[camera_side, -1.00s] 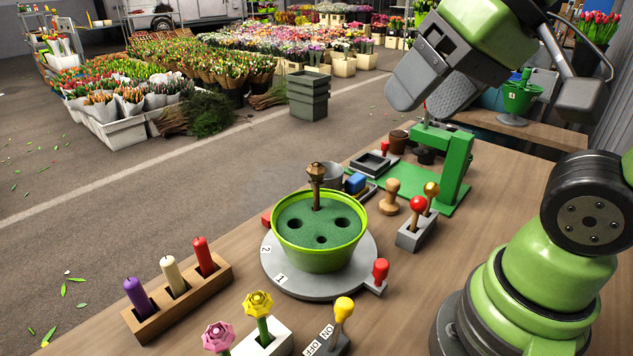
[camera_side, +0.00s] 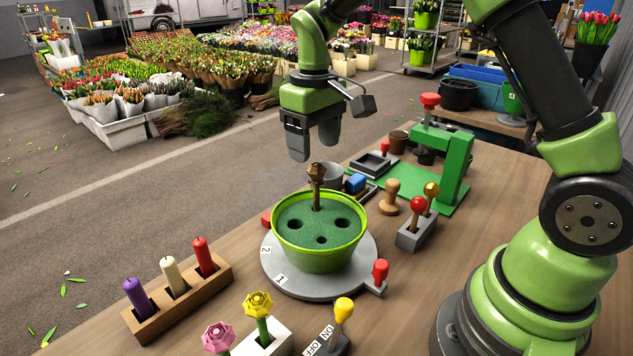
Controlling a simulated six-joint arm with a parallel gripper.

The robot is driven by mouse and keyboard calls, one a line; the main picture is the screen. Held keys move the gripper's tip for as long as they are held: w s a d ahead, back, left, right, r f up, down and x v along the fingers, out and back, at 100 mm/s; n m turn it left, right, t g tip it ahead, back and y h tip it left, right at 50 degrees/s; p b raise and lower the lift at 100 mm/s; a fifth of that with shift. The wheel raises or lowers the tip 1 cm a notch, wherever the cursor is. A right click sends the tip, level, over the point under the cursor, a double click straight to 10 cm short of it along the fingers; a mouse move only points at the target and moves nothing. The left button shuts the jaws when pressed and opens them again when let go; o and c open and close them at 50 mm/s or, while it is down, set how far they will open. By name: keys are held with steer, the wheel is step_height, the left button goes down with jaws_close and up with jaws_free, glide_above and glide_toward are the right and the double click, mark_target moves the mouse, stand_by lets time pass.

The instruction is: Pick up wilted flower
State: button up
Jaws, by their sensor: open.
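The wilted flower (camera_side: 316,174) has a drooping-free, upright brown stem and a brown head. It stands in a hole of the green foam in the round green pot (camera_side: 318,252). Several other holes in the foam are empty. My gripper (camera_side: 313,150) points down just above the brown flower, a little behind it in the picture. Its two grey fingers are apart, with nothing seen between them. I cannot tell the exact gap between the fingers and the flower head.
The pot sits on a grey turntable (camera_side: 278,282) with a red knob (camera_side: 380,270). A wooden candle block (camera_side: 190,300) stands at left. Pink (camera_side: 218,336) and yellow (camera_side: 258,304) flowers stand in front. A green press (camera_side: 455,165) and red-knobbed lever (camera_side: 417,205) stand at right.

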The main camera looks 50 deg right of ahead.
mark_target(316, 164)
step_height(316, 164, down, 8)
steer(key=shift+s+d+r, duration=0.1)
steer(key=shift+d+r, duration=0.05)
steer(key=shift+r, duration=0.1)
steer(key=c, duration=1)
